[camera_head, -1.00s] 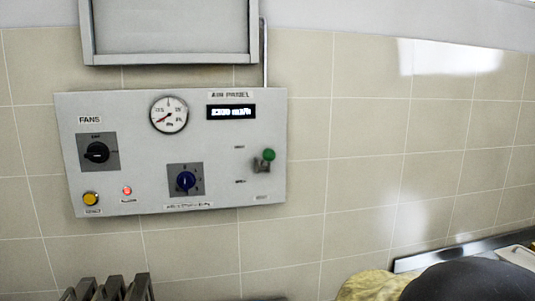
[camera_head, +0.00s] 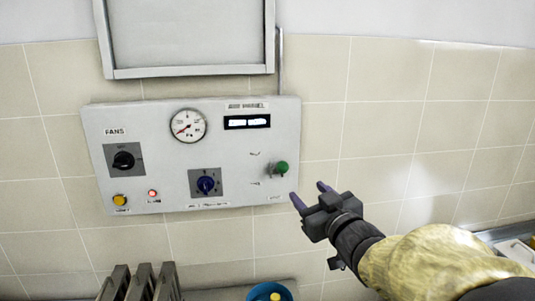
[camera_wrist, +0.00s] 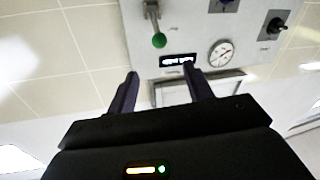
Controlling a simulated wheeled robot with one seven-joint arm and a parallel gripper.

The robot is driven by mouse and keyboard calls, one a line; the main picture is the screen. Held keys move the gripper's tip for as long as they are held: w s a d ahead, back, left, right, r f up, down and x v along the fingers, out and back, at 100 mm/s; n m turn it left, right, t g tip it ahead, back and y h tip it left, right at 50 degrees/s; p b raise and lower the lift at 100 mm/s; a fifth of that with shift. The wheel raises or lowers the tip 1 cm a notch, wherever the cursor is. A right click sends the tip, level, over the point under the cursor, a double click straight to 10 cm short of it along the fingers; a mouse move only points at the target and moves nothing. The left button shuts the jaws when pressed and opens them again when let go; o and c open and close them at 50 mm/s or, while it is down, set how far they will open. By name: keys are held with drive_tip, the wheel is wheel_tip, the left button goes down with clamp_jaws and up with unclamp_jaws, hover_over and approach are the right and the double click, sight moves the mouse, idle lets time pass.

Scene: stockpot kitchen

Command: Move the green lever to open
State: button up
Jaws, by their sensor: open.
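The green lever (camera_head: 281,167) is a green knob on a short metal arm, at the right side of the grey wall panel (camera_head: 230,150). In the head view its knob points to the right and slightly up from its pivot. The small labels beside it are too blurred to read. In the wrist view the green lever (camera_wrist: 159,40) hangs upside down near the top, ahead of my fingers. My gripper (camera_head: 308,194) is open and empty, just right of and below the lever, apart from it. In the wrist view the two fingers of my gripper (camera_wrist: 161,82) are spread.
The panel also carries a black fan knob (camera_head: 123,160), a blue knob (camera_head: 205,185), a gauge (camera_head: 188,125), a display (camera_head: 247,121), a yellow button (camera_head: 120,200) and a red light (camera_head: 152,193). A grey frame (camera_head: 185,35) is above. Tiled wall right of the panel is clear.

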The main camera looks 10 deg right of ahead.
sight(279, 164)
drive_tip(key=shift+w, duration=0.15)
drive_tip(key=w+a+p, duration=0.1)
drive_tip(key=w, duration=0.4)
drive_tip(key=w+a+p, duration=0.1)
drive_tip(key=w+p, duration=0.1)
drive_tip(key=w, duration=0.4)
drive_tip(key=w+a+p, duration=0.1)
drive_tip(key=w+p, duration=0.1)
drive_tip(key=w, duration=0.4)
drive_tip(key=shift+a+f, duration=0.1)
drive_tip(key=shift+a, duration=0.1)
drive_tip(key=shift+s, duration=0.1)
clamp_jaws()
